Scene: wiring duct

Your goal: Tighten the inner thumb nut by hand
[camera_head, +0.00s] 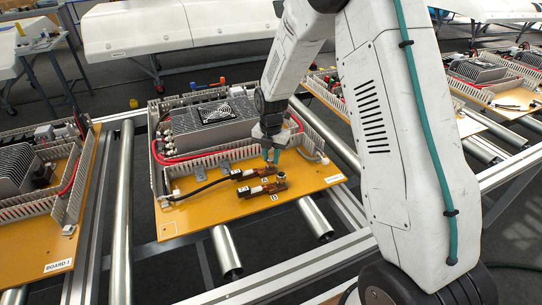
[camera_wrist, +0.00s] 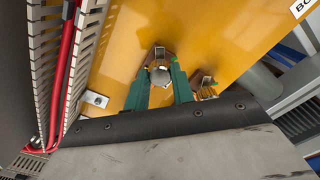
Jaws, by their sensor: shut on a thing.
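My gripper (camera_head: 272,154) points down over the yellow board, at the copper terminal nearer the duct. In the wrist view its two green fingers (camera_wrist: 161,88) are closed on the sides of a silver thumb nut (camera_wrist: 160,75). The nut sits at the copper terminal; the fingers hide its sides. In the head view the gripper covers most of this nut. The outer copper terminal (camera_head: 265,189) lies nearer the board's front edge, clear of the fingers. It also shows in the wrist view (camera_wrist: 207,90), to the right of the right finger.
Slotted grey wiring duct (camera_wrist: 72,60) and a red cable (camera_wrist: 62,75) run along the left in the wrist view. A black cable (camera_head: 205,186) leads to the terminals. A finned grey unit (camera_head: 205,125) stands behind. The yellow board's (camera_head: 215,218) front is mostly bare.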

